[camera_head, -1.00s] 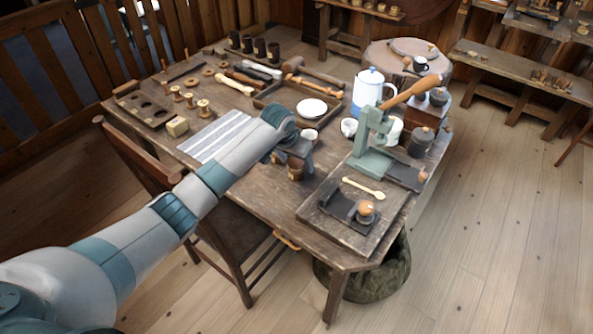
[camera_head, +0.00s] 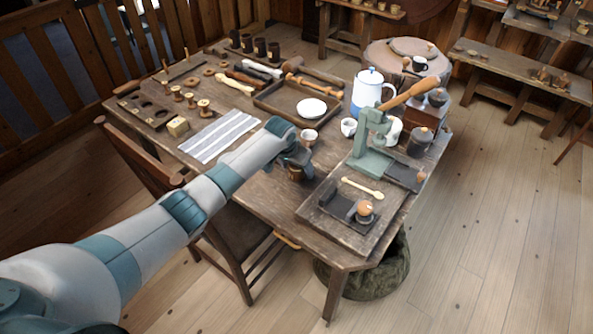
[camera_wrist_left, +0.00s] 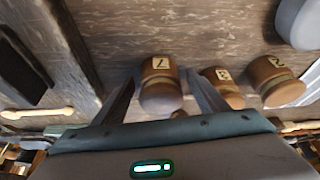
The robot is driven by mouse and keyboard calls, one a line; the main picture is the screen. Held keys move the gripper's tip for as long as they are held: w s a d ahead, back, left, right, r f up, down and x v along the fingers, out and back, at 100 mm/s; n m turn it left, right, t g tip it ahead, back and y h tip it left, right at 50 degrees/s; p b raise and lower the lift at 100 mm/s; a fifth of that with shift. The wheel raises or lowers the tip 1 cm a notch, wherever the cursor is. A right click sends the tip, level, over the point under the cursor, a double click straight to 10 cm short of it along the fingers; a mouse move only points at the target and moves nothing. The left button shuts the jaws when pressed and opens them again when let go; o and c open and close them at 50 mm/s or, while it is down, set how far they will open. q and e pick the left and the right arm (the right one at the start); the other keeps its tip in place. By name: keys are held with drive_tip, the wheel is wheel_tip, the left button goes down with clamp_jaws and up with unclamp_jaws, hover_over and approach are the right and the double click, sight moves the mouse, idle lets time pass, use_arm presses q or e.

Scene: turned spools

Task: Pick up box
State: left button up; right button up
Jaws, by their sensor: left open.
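My left gripper (camera_head: 297,163) is over the near part of the table, with its jaws open. In the left wrist view, the open fingers (camera_wrist_left: 160,80) are on either side of a round wooden turned box (camera_wrist_left: 160,92) with a pale numbered tag. I cannot tell whether they touch it. Two similar round wooden pieces with tags, a middle one (camera_wrist_left: 223,88) and a right one (camera_wrist_left: 276,82), stand to its right in that view. In the head view, a brown turned piece (camera_head: 296,173) shows partly under my gripper, which hides the rest. My right gripper is not in view.
A white cup (camera_head: 309,137) stands just behind my gripper. A green lever press (camera_head: 372,150) and a dark tray (camera_head: 352,208) with a light spoon are to the right. A chair (camera_head: 140,160) stands at the near side.

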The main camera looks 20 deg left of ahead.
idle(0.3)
use_arm(q)
drive_tip(key=c, duration=1.1)
